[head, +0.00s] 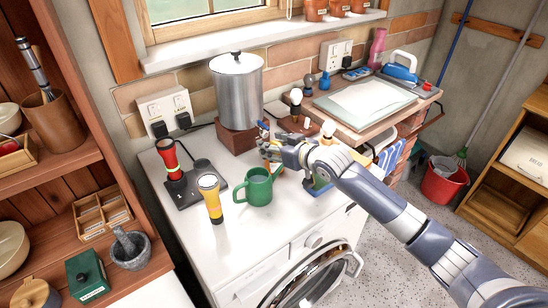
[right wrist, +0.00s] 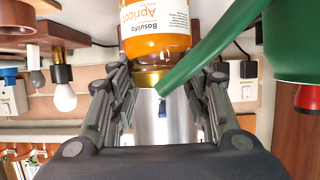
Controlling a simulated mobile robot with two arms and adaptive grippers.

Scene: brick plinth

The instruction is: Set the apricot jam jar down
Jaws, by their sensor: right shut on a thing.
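The apricot jam jar (right wrist: 155,22) has orange contents, a white label and a gold lid, and fills the top middle of the right wrist view. That view is upside down, so the jar looks upright; its base is cut off. My right gripper (right wrist: 165,82) is shut on the jar near its lid. In the head view my right gripper (head: 272,150) is over the white worktop (head: 262,228), just behind the green watering can (head: 258,187). The jar is mostly hidden there, so I cannot tell if its base touches the worktop. My left gripper is out of view.
A steel pot (head: 237,90) stands on a brick plinth (head: 238,137) behind the gripper. A red torch (head: 170,160) and a yellow torch (head: 210,198) stand left of the can. Light bulbs (head: 296,97) stand to the right.

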